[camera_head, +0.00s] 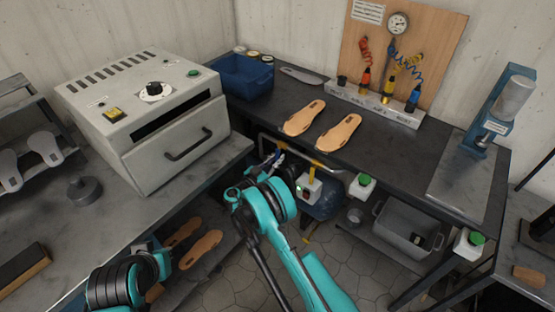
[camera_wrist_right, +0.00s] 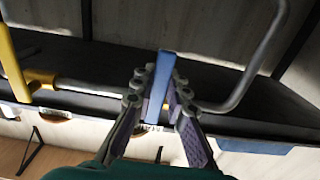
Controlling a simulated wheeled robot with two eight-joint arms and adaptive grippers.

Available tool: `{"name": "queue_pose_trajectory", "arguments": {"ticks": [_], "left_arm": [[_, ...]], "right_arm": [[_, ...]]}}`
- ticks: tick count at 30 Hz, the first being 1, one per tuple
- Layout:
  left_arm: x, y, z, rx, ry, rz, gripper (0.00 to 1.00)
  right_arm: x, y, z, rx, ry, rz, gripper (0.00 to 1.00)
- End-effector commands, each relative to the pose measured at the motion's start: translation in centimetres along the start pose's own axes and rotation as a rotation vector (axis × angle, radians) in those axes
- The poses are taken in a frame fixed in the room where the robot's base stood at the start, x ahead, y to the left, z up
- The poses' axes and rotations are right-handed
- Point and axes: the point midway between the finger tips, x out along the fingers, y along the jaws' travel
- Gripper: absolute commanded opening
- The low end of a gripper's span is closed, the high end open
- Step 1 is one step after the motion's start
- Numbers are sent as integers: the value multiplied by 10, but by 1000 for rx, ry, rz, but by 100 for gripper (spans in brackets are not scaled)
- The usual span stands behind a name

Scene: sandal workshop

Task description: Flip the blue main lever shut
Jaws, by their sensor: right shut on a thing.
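The blue main lever (camera_wrist_right: 160,75) shows in the right wrist view as a flat blue bar between the fingers, with its free end standing past the fingertips. My right gripper (camera_wrist_right: 157,90) is shut on it. In the head view my right gripper (camera_head: 273,163) is under the front edge of the dark bench, by the pipework. There the lever is too small and covered to make out clearly. Its pivot is hidden by the fingers. My left arm shows at the lower left of the head view, but its gripper is not visible.
A grey pipe (camera_wrist_right: 262,55) and a yellow pipe fitting (camera_wrist_right: 40,78) are close around the gripper. The grey oven (camera_head: 150,120) stands left, a grey crate (camera_head: 405,232) on the lower shelf right.

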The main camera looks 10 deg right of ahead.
Motion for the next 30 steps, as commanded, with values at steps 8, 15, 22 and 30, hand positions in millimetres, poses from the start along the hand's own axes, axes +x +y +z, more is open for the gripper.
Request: {"name": "queue_pose_trajectory", "arguments": {"ticks": [8,15,22,30], "left_arm": [[0,0,0,0,0,0,0],[0,0,0,0,0,0,0],[0,0,0,0,0,0,0],[0,0,0,0,0,0,0]], "right_arm": [[0,0,0,2,-1,-1,31],[0,0,0,1,-1,-1,36],[-15,-1,0,0,0,-3,36],[-73,-2,0,1,-1,-5,36]]}}
